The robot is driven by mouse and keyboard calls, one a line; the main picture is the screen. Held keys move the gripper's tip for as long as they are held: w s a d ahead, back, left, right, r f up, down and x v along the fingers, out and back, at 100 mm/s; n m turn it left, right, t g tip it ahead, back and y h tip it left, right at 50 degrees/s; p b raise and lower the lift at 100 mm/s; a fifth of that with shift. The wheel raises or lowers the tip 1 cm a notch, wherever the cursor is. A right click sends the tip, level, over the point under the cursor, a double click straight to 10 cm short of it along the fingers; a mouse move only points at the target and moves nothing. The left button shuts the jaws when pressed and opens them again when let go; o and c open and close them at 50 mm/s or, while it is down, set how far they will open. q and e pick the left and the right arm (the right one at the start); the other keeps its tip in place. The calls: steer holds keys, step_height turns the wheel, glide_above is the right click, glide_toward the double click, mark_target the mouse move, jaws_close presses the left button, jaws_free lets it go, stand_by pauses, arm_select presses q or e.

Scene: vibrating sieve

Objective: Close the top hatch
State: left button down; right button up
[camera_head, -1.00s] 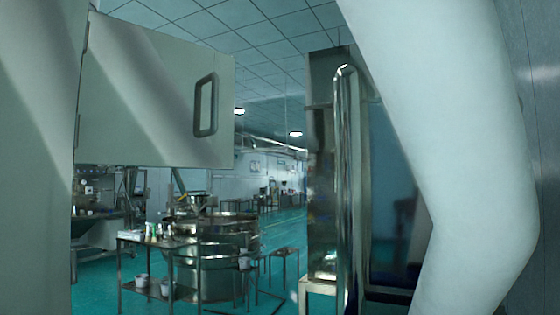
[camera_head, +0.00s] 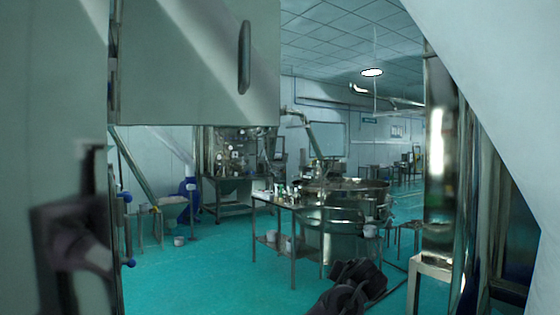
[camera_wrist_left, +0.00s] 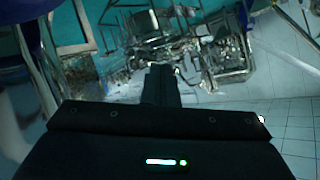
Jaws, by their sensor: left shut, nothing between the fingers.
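The top hatch (camera_head: 185,65) is a pale grey-green panel at the upper left of the head view. It stands swung out from the large pale machine body (camera_head: 50,90) at the left edge. Its upright dark handle (camera_head: 244,57) is near its right edge, with no gripper touching it. A dark gripper shows low in the head view (camera_head: 348,287), below and right of the hatch; I cannot tell for sure which arm carries it. In the left wrist view, my left gripper (camera_wrist_left: 160,85) has its fingers together and empty, and the hatch is not recognisable there.
A blurred dark latch-like part (camera_head: 75,240) is close at the lower left. A metal table (camera_head: 273,203) and a round steel vessel (camera_head: 340,215) stand further back. A shiny upright column (camera_head: 438,150) is at the right. Green floor (camera_head: 200,270) is open below the hatch.

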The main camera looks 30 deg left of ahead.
arm_select(q)
steer(key=s+r+n+t+y, duration=0.1)
steer(key=s+r, duration=0.2)
steer(key=r, duration=0.8)
steer(key=s+r+n+y, duration=0.2)
steer(key=s+r, duration=0.1)
steer(key=r, duration=0.8)
steer(key=n+y, duration=0.4)
steer(key=n, duration=0.2)
glide_toward(277, 112)
steer(key=p+x, duration=0.6)
steer(key=p, duration=0.2)
steer(key=shift+w+a+f, duration=0.1)
steer(key=shift+w+a, duration=0.2)
steer(key=shift+w, duration=0.05)
arm_select(e)
step_height(277, 112, up, 8)
steer(key=shift+w+d+r, duration=0.2)
steer(key=shift+w+d, duration=0.05)
steer(key=shift+w, duration=0.1)
steer(key=shift+w+f, duration=0.1)
steer(key=shift+f, duration=0.05)
